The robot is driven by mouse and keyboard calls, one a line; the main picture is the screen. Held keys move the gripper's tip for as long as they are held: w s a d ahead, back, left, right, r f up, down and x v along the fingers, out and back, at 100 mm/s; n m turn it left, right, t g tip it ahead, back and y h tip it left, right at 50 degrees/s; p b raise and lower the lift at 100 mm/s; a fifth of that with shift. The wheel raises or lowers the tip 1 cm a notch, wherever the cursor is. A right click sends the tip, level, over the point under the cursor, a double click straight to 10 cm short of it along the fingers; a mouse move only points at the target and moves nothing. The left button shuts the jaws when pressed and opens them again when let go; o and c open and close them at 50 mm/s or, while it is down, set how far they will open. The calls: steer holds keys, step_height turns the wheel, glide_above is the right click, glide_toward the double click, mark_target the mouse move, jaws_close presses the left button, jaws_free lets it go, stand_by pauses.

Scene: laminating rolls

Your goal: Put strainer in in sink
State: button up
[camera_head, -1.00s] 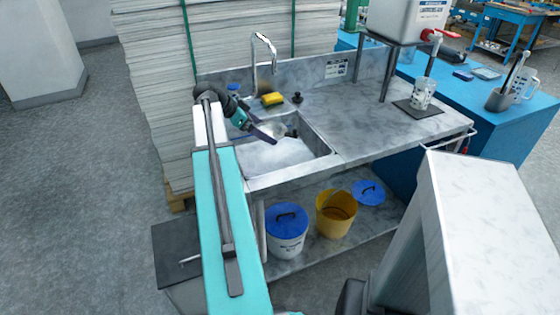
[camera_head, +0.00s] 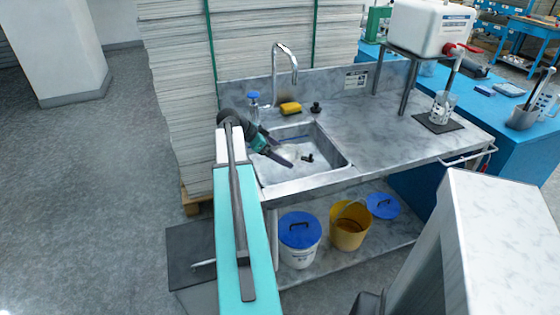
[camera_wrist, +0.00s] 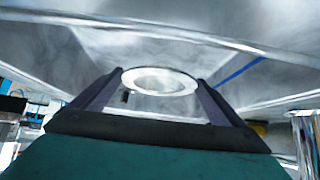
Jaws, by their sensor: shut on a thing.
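The strainer (camera_wrist: 160,82) shows in the wrist view as a pale round rim between the two dark fingers of my gripper (camera_wrist: 160,100). In the head view my gripper (camera_head: 284,152) reaches over the sink (camera_head: 342,158) from the left, its jaws shut on the strainer. A small dark piece (camera_head: 307,158) shows just beyond the fingers and looks like part of the strainer. The strainer is within the basin's outline. I cannot tell whether it touches the basin floor.
A yellow sponge (camera_head: 290,108), a dark stopper (camera_head: 316,107), a blue-capped bottle (camera_head: 254,105) and the faucet (camera_head: 284,62) line the back of the sink. A white-and-blue bucket (camera_head: 299,240) and a yellow bucket (camera_head: 349,226) stand below. The right counter (camera_head: 385,130) is mostly clear.

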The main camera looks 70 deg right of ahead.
steer(key=shift+f, duration=1.85)
steer(key=shift+f, duration=0.15)
steer(key=o, duration=0.9)
steer(key=shift+r+p, duration=0.25)
steer(key=shift+p, duration=0.1)
steer(key=b+v, duration=0.1)
steer(key=v, duration=1)
steer(key=shift+w+a+r, duration=0.2)
steer(key=shift+a+r, duration=0.05)
